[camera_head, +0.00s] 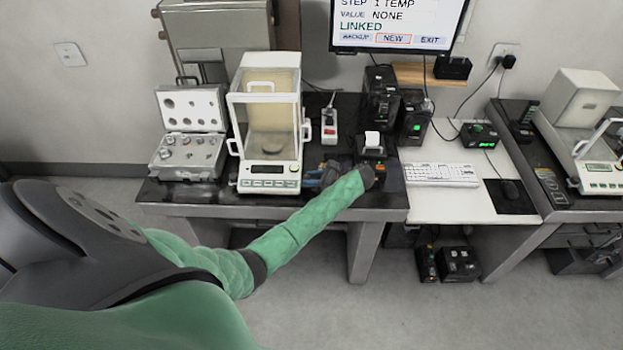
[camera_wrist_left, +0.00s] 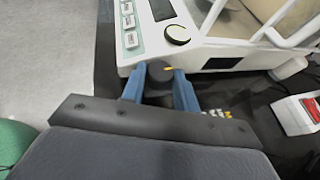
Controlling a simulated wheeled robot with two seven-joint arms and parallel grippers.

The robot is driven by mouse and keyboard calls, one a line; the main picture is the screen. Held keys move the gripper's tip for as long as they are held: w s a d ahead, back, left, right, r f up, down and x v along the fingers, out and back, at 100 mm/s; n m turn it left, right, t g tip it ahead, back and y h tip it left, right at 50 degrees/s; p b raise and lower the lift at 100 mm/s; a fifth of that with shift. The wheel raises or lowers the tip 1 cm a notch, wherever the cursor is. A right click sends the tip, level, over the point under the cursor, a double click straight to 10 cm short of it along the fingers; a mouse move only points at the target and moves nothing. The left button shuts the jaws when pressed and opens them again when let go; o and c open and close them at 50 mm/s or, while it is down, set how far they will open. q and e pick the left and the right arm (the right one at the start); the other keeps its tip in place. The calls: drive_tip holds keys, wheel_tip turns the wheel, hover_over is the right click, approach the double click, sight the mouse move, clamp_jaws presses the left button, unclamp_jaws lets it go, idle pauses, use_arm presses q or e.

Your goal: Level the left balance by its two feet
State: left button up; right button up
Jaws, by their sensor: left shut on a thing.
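The left balance (camera_head: 268,170) is a white weighing unit with a glass draft shield, standing on the dark table at the left. Its front panel has a display and buttons. My left gripper (camera_head: 313,180) reaches in at its front right corner, with the fingers pointing left. In the left wrist view its blue fingers (camera_wrist_left: 160,88) are shut on a dark round foot (camera_wrist_left: 159,72) under the corner of the balance. The other foot is hidden. My right gripper is out of view.
An open case of weights (camera_head: 188,150) stands left of the balance. A power strip (camera_head: 329,125) and a small printer (camera_head: 373,148) stand to its right. A keyboard (camera_head: 440,174) lies on the white desk. A second balance (camera_head: 597,170) stands at the far right.

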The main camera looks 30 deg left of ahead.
use_arm(q)
drive_tip(key=shift+w+n+g+h, duration=0.15)
drive_tip(key=shift+n+g+h, duration=0.2)
drive_tip(key=shift+n+g, duration=0.45)
drive_tip(key=shift+w+n+g+h, duration=0.15)
drive_tip(key=shift+n+g+h, duration=0.2)
drive_tip(key=shift+n+g, duration=0.4)
drive_tip(key=shift+w+a+n+g+h, duration=0.15)
drive_tip(key=shift+n+g+h, duration=0.35)
drive_tip(key=shift+n+g, duration=0.25)
drive_tip(key=shift+w+a+n+g+h, duration=0.1)
drive_tip(key=shift+n+g+h, duration=0.4)
drive_tip(key=shift+n+g, duration=0.15)
drive_tip(key=shift+r, duration=0.1)
drive_tip(key=o, duration=0.7)
drive_tip(key=b+v, duration=0.2)
drive_tip(key=v, duration=0.4)
drive_tip(key=shift+w+d+b, duration=0.1)
drive_tip(key=shift+w+b, duration=0.1)
drive_tip(key=shift+b, duration=0.1)
drive_tip(key=shift+w+d+r+g, duration=0.25)
drive_tip(key=shift+w+d, duration=0.2)
